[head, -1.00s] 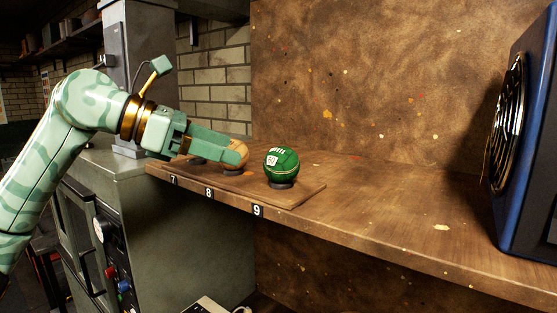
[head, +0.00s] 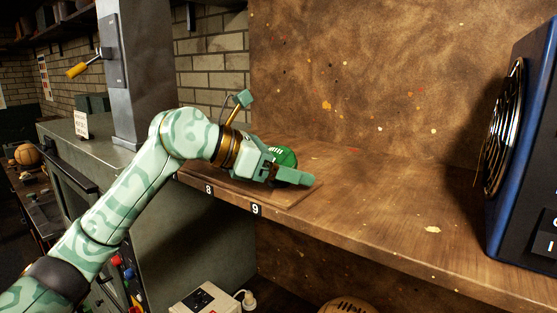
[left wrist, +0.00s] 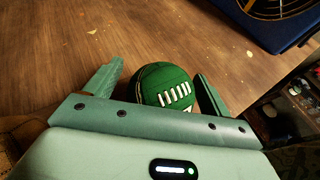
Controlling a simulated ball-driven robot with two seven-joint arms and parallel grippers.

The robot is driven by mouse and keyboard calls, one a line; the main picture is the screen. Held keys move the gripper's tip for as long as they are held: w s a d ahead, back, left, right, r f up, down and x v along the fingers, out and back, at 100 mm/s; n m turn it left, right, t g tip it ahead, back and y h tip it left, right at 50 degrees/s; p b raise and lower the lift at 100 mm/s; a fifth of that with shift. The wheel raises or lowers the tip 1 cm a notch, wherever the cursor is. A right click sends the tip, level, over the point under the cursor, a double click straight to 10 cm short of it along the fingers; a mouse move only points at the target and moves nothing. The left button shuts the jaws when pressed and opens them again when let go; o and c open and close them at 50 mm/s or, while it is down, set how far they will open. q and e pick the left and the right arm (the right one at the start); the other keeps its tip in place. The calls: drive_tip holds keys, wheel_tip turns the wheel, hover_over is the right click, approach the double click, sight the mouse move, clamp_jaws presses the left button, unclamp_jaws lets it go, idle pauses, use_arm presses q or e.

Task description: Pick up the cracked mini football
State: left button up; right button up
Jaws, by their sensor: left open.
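A green ball with white lacing (head: 286,155) sits on the wooden board by label 9, partly hidden behind my left gripper (head: 292,174). In the left wrist view the green ball (left wrist: 165,86) lies between the two spread fingers, with a visible gap on its right side. Its lower part is hidden by the gripper body. My left gripper is open and holds nothing. I cannot make out cracks on the ball. My right gripper is not in view.
The wooden board (head: 292,194) lies on a brown shelf (head: 400,215), clear to the right. A blue fan box (head: 525,150) stands at right. A brown ball (head: 347,306) shows below the shelf, another ball (head: 26,154) far left. A grey cabinet (head: 195,240) stands left.

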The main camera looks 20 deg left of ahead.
use_arm(q)
drive_tip(key=c, duration=1.1)
drive_tip(key=shift+r, duration=0.15)
